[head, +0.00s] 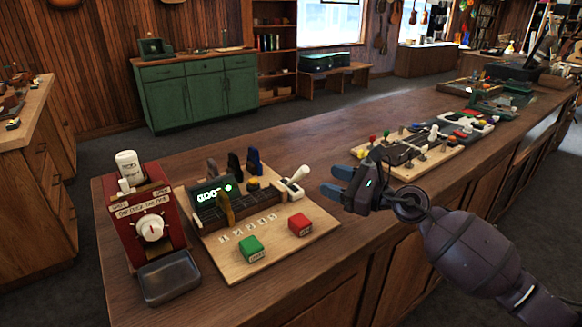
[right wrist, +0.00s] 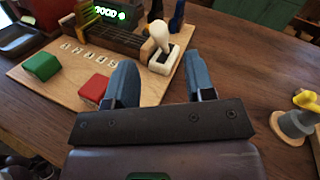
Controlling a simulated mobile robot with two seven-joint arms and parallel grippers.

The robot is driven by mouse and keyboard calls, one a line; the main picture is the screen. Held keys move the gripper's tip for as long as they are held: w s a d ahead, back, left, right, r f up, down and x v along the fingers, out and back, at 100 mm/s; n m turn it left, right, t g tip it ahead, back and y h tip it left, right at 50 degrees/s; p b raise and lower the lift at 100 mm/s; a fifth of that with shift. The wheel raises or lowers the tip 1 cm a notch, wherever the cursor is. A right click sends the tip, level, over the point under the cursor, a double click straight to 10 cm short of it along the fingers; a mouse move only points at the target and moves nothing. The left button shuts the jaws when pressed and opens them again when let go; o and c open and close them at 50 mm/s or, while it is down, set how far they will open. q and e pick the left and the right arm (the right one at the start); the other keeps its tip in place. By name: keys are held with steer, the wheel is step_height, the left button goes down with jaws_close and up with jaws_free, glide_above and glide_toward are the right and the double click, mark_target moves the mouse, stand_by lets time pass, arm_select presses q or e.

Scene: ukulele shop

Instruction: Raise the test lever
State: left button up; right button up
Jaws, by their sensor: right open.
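The test lever (head: 296,176) is a white knobbed handle on a white base at the right edge of a wooden test board (head: 265,268). In the right wrist view the lever (right wrist: 159,37) leans up and to the left, beyond and between my fingers. My right gripper (head: 339,180) is open and empty, just right of the lever and apart from it. In the right wrist view its two blue fingers (right wrist: 162,80) point toward the lever base. My left gripper is not in view.
The board also holds a green block (head: 251,248), a red block (head: 299,224), a lit green display (head: 213,193) and several upright clips. A red machine with a white dial (head: 150,228) stands at left. Another board with colored knobs (head: 412,158) lies behind my right gripper.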

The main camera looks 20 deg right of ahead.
mark_target(296, 177)
steer(key=x, duration=1)
jaws_close()
